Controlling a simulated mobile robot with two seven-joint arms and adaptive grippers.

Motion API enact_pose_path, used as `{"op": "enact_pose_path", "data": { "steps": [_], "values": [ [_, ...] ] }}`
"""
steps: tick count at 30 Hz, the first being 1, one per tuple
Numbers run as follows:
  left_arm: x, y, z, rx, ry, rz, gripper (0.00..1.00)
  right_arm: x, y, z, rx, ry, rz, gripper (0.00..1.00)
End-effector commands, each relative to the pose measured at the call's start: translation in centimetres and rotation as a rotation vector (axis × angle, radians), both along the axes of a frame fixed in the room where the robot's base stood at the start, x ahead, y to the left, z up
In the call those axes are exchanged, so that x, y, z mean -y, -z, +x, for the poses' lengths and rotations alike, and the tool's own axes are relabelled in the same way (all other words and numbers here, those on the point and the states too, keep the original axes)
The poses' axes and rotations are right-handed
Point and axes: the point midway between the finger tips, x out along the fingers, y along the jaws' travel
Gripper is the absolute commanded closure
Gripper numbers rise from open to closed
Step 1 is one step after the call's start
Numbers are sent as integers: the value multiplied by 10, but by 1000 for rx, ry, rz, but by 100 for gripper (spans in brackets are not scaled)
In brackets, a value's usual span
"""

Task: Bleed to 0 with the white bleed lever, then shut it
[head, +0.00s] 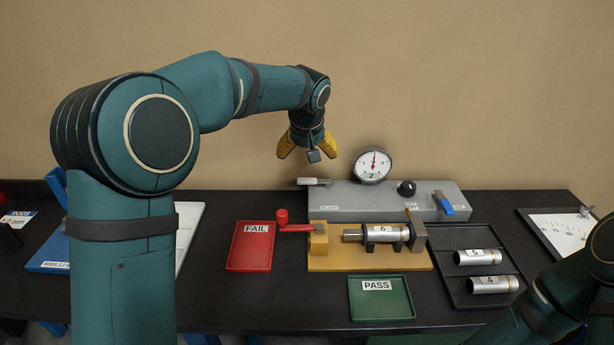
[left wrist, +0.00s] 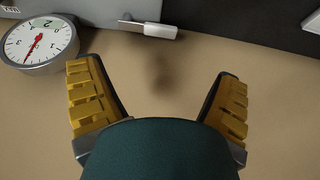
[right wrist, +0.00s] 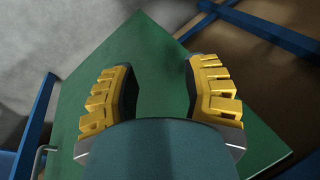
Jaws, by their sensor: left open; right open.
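The white bleed lever (head: 313,181) sticks out level from the left end of the grey pressure box (head: 350,203). It also shows at the top of the left wrist view (left wrist: 150,29). The round gauge (head: 372,166) stands on the box; its red needle points about straight up in the head view, and I cannot read the value exactly. My left gripper (head: 307,151) is open and empty, pointing down above the lever and apart from it. My right gripper (right wrist: 162,75) is open and empty over a green surface; the head view shows only its arm at the lower right.
The box also has a black knob (head: 406,188) and a blue-handled lever (head: 445,204). In front are a yellow fixture (head: 370,260) holding a cylinder (head: 385,233), a red FAIL tray (head: 249,250), a green PASS tray (head: 384,307) and a dark tray (head: 460,295) with two cylinders.

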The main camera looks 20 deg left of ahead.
Motion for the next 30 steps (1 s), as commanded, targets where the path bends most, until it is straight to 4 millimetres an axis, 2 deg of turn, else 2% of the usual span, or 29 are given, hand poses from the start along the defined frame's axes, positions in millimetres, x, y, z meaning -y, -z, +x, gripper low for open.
{"op": "enact_pose_path", "data": {
  "steps": [1, 6, 15, 21, 30],
  "values": [
    [-2, 12, 3, -6, -1, 1, 9, 0, 3, 0, -1, 0, 0, 53],
    [-5, 44, 16, -5, -1, 2, 9, 0, 7, -2, -4, -4, 1, 53],
    [-11, 91, 35, -3, -1, 1, 9, -1, 14, -3, -8, -6, 2, 53],
    [-12, 105, 41, -1, 0, 1, 9, -1, 15, -3, -6, -7, 1, 53],
    [-13, 107, 43, -1, 0, 0, 9, -1, 15, -3, -5, -6, 1, 53]
  ]
}}
